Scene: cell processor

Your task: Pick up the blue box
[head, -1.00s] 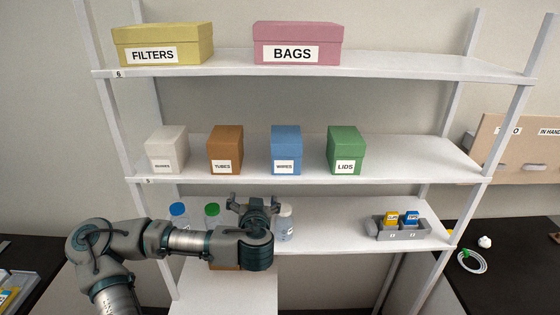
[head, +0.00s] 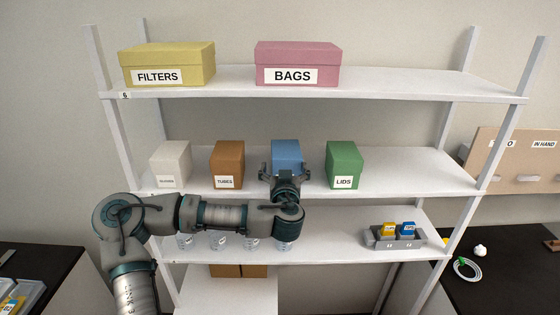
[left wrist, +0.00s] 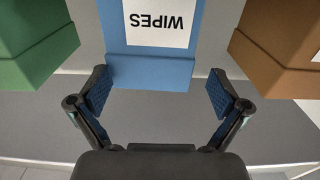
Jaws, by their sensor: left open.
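The blue box (head: 287,152) stands upright on the middle shelf, between the brown box and the green box. In the left wrist view the blue box (left wrist: 150,72) appears upside down with a white WIPES label. My left gripper (head: 283,175) is in front of the blue box and hides its lower front in the head view. In the left wrist view my left gripper (left wrist: 158,92) is open, one finger near each side of the box's near end. My right gripper is not in view.
The brown TUBES box (head: 227,163) and green LIDS box (head: 344,164) stand close on either side. A white box (head: 170,165) is farther left. The yellow FILTERS box (head: 167,63) and pink BAGS box (head: 298,63) sit on the top shelf. Bottles and a grey rack (head: 394,238) are below.

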